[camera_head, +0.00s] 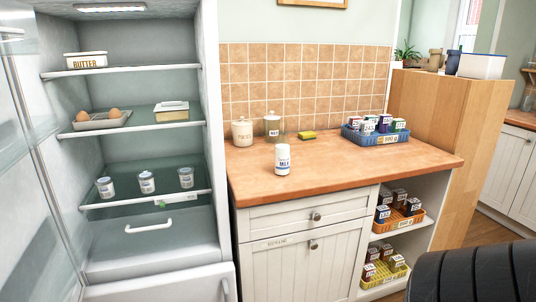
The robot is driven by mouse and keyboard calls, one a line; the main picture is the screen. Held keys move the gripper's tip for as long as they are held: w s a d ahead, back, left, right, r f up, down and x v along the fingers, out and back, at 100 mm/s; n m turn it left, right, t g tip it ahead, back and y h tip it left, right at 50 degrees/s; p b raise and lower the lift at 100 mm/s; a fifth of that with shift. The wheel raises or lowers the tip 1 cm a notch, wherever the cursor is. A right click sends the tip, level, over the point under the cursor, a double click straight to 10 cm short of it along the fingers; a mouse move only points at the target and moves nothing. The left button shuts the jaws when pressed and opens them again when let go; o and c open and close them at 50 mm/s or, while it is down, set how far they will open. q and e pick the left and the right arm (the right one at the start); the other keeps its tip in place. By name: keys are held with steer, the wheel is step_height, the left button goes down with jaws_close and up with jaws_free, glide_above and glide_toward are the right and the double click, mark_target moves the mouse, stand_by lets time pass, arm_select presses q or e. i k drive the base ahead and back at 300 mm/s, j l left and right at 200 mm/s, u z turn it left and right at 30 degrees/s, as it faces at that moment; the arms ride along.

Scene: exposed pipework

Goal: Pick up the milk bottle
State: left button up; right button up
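The milk bottle (283,159) is a small white container with a dark "MILK" label and a white cap. It stands upright on the wooden countertop (345,173), near the counter's left front part, with clear space around it. Neither of my grippers shows in the head view, and nothing touches the bottle.
Two canisters (243,132), a yellow-green sponge (307,135) and a blue basket (376,137) of small jars stand behind. The open fridge (130,150) at left holds a butter dish, eggs and small cups. A dark ribbed object (475,272) fills the lower right.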

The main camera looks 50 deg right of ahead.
mark_target(283, 156)
steer(key=l+u, duration=0.3)
steer(key=l, duration=0.65)
steer(key=l+z, duration=0.25)
steer(key=l, duration=0.15)
steer(key=i+l+z, duration=0.2)
steer(key=l, duration=0.25)
steer(key=k, duration=0.05)
